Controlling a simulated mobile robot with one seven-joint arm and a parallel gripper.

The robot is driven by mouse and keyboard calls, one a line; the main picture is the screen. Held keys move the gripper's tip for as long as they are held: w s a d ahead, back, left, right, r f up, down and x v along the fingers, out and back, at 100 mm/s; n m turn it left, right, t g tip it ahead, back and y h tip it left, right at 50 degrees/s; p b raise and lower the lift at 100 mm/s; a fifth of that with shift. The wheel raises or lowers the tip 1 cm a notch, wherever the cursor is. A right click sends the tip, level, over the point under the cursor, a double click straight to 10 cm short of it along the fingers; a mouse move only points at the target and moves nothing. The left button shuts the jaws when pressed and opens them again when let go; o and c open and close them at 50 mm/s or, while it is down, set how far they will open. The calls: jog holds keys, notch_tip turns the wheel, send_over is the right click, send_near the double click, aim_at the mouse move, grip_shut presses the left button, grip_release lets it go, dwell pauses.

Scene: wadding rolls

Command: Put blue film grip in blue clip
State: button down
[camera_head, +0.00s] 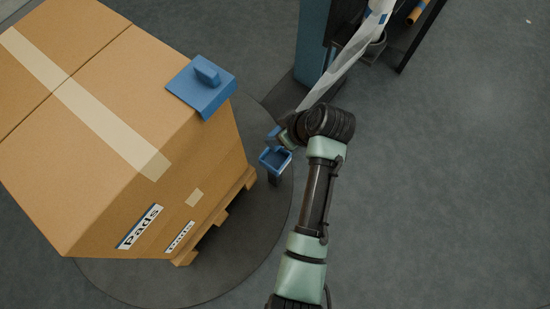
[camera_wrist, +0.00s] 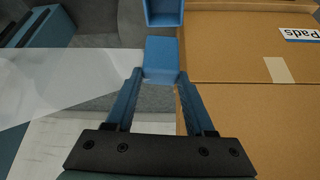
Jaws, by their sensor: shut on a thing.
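My gripper (camera_wrist: 160,78) is shut on the blue film grip (camera_wrist: 161,58), a blue block between its two blue-sided fingers. In the head view, my gripper (camera_head: 284,138) is beside the box's right side, and a small blue part of the film grip (camera_head: 272,133) shows at its tip. The blue clip (camera_head: 275,160) is an open-topped blue holder on a short dark post, just below the grip in the picture. In the wrist view, the clip (camera_wrist: 164,10) shows at the top edge, apart from the grip. Clear film (camera_head: 335,78) runs from the grip to the machine.
A large taped carton (camera_head: 85,120) labelled "Pads" stands on a wooden pallet (camera_head: 222,216) close to the clip. A blue plate with a handle (camera_head: 203,86) lies on the carton. A dark blue machine (camera_head: 312,45) stands at the back. The floor at right is clear.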

jog(key=shift+n+g, duration=0.3)
jog(key=shift+n, duration=0.5)
notch_tip(320, 180, down, 4)
jog(key=shift+w+a+f+b, duration=0.1)
jog(key=shift+w+f+b, duration=0.1)
jog(key=shift+b, duration=1.05)
notch_tip(320, 180, down, 9)
jog(key=b, duration=0.4)
jog(key=shift+b, duration=0.35)
jog(key=shift+f, duration=0.15)
jog(key=shift+c, duration=1.3)
grip_release()
jog(key=shift+r, duration=0.2)
jog(key=p+v, duration=0.5)
jog(key=v, duration=0.7)
jog(key=shift+p, duration=0.4)
jog(key=shift+f, duration=0.15)
